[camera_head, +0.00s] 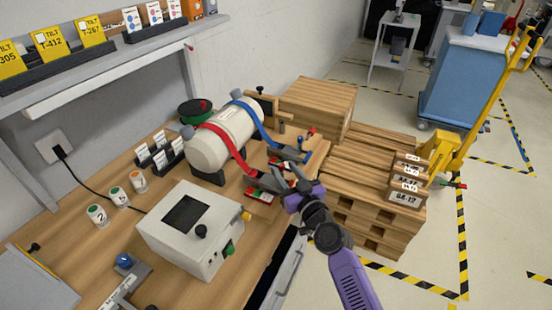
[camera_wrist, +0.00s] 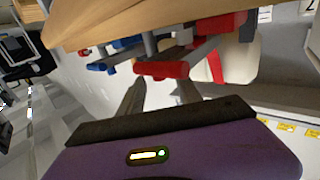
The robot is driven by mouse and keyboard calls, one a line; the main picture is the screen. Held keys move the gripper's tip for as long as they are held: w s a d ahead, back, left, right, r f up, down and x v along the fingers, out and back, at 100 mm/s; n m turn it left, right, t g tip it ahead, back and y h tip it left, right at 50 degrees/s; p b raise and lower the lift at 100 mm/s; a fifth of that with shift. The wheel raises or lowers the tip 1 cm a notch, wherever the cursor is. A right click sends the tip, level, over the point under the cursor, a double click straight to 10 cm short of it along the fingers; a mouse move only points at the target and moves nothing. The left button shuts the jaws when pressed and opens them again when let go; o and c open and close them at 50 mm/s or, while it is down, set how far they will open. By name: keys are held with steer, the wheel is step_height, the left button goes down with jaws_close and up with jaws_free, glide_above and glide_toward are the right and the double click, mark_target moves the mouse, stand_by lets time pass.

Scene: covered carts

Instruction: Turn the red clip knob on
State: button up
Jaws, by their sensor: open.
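A white cylinder (camera_head: 222,140) lies on the bench, with a red strap (camera_head: 222,133) and a blue strap (camera_head: 258,120) over it. The red strap runs down to a red clip (camera_head: 260,195) near the bench's front edge. My gripper (camera_head: 284,172) is open beside that clip, its fingers pointing toward it. In the wrist view a red bar-shaped part (camera_wrist: 162,70), apparently the clip's knob, lies just ahead of and between the open fingers (camera_wrist: 158,92). I cannot tell whether they touch it. The fingers partly hide the clip in the head view.
A blue clip (camera_head: 304,156) sits just beyond the red one. A grey control box (camera_head: 188,228) with knobs stands to the left. Stacked wooden pallets (camera_head: 372,200) are to the right of the bench. A shelf (camera_head: 110,65) hangs above the bench.

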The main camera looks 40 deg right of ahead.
steer(key=shift+p+x, duration=0.35)
steer(key=shift+x, duration=2.7)
steer(key=shift+s, duration=0.1)
jaws_close()
